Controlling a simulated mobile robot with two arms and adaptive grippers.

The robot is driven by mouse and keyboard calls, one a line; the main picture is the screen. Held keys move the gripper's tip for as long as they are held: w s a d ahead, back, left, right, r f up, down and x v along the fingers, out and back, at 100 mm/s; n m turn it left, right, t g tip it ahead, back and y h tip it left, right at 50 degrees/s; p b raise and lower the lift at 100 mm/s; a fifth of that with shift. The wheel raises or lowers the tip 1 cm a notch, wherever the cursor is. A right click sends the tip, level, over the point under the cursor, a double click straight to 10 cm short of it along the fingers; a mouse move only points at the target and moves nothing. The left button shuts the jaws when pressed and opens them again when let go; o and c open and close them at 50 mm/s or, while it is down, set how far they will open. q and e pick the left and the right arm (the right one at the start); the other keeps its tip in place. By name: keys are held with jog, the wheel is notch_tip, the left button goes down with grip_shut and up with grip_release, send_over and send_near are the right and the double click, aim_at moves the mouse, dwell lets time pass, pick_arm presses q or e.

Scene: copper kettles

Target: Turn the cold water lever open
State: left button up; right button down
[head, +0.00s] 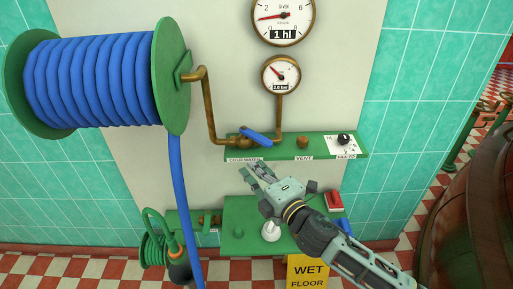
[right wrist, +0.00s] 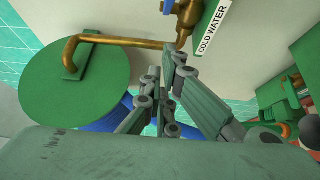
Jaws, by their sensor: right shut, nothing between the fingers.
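The cold water lever (head: 257,135) is a blue handle on a brass valve (head: 244,142), above the "COLD WATER" label (head: 244,160) on a green shelf. It slants from upper left to lower right. In the right wrist view, only a bit of the blue lever (right wrist: 167,6) shows at the top edge, beside the brass valve (right wrist: 187,14) and label (right wrist: 213,28). My right gripper (head: 255,173) is shut and empty, below and in front of the shelf, apart from the lever. Its fingers also show in the right wrist view (right wrist: 164,72). My left gripper is not in view.
A green reel (head: 172,75) of blue hose stands at the left, its hose hanging down. Brass pipes (head: 209,105) and two gauges (head: 281,76) are above the shelf. A vent knob (head: 302,142) and fill dial (head: 344,140) sit to the right. A lower green shelf (head: 235,214) is underneath.

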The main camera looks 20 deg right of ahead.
aim_at(255, 136)
jog(key=w+d+p, duration=0.1)
jog(key=w+p, duration=0.1)
jog(key=w, duration=0.5)
jog(key=shift+w+d, duration=0.3)
jog(key=shift+d, duration=0.1)
jog(key=shift+d, duration=0.1)
jog(key=shift+d, duration=0.25)
